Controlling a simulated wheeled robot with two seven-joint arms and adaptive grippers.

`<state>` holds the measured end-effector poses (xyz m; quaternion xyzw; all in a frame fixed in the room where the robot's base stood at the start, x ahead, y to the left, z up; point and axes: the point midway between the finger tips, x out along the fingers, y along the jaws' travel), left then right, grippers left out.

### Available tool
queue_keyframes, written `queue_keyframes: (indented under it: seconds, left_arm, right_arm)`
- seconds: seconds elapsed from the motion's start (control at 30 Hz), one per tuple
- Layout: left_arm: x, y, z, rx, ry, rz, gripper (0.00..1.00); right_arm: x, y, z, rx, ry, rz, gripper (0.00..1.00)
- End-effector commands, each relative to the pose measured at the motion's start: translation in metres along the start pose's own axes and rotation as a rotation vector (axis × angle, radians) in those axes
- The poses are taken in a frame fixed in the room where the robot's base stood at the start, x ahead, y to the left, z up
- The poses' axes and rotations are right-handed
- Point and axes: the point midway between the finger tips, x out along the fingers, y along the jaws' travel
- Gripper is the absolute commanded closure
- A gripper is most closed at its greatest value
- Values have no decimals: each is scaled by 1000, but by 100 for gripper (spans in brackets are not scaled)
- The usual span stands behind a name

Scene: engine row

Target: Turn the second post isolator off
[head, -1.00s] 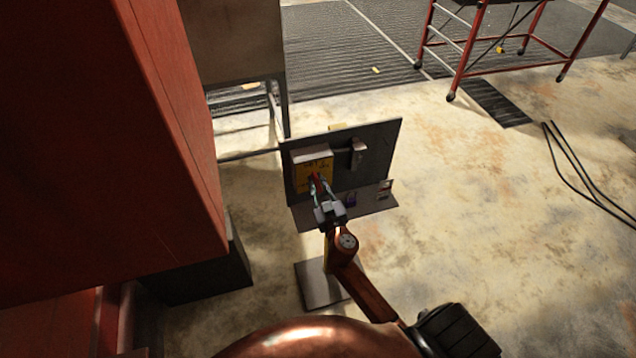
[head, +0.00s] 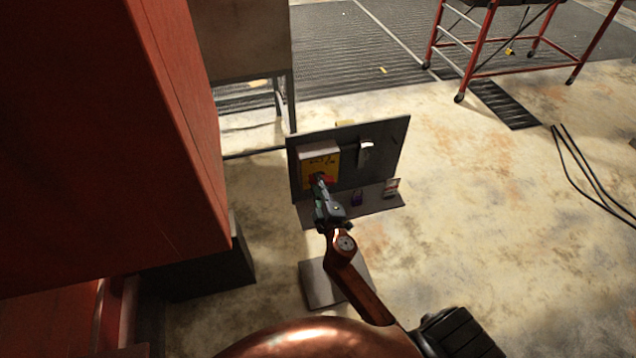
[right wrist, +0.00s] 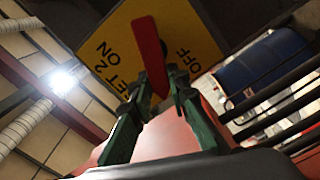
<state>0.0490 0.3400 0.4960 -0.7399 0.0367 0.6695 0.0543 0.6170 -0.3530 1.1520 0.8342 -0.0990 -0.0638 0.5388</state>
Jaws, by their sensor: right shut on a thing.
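The isolator is a small box with a yellow face (head: 318,163), mounted on an upright grey panel (head: 378,148). Its red handle (head: 327,179) lies tilted toward the right in the head view. In the right wrist view the yellow plate (right wrist: 188,15) reads "ON" to the left of the red handle (right wrist: 150,50) and "OFF" to its right; part of a label ending in "2" also shows. My right gripper (head: 321,184) is shut on the handle, with its green fingers on both sides of it in the right wrist view (right wrist: 160,84). My left gripper is out of view.
A padlock (head: 357,198) and a small card (head: 391,187) are on the shelf (head: 375,205) below the panel. A grey piece (head: 366,150) is on the panel's right. A large red cabinet (head: 110,130) fills the left.

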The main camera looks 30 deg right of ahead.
Motion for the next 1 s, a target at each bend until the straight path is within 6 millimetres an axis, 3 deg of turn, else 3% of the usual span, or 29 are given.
queue_keyframes:
  seconds: [0.5, 1.0]
  left_arm:
    - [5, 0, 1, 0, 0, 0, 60]
    - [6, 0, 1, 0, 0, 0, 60]
  right_arm:
    - [0, -12, 2, -360, 1, -2, 100]
    - [0, -14, 2, -442, 2, -3, 100]
